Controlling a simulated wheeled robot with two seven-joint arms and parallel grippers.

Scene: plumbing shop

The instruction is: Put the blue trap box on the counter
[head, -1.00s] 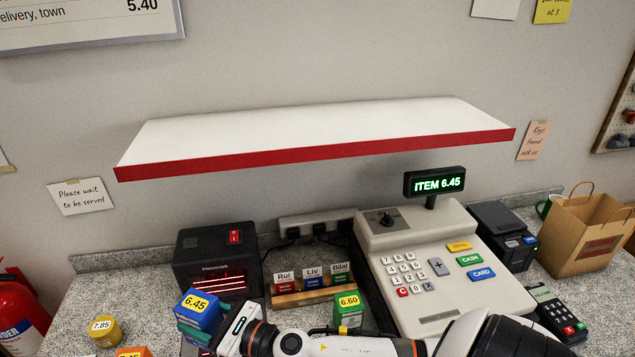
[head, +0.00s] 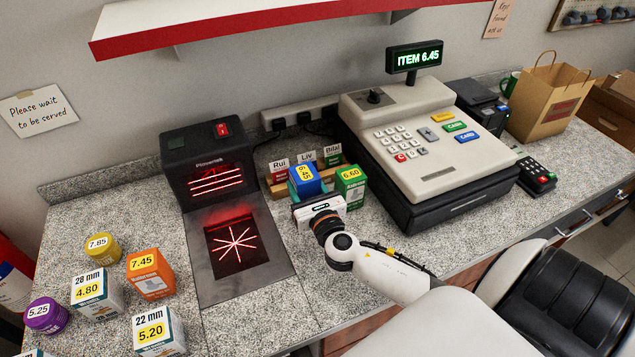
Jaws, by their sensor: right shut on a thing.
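The blue trap box (head: 306,180) has a yellow 6.45 label on its top. It is in my right gripper (head: 304,190), which is shut on it, between the scanner and the green box. The box looks tilted, and the gripper hides its lower part, so I cannot tell whether it touches the counter. The speckled grey counter (head: 262,303) runs along the wall below it. My left gripper is not in view.
A scanner (head: 206,162) with a lit red plate stands left. The green 6.60 box (head: 350,185) is close on the right, before the cash register (head: 425,140). A name-tag rack (head: 283,188) is behind. Orange (head: 150,272) and white boxes stand front left.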

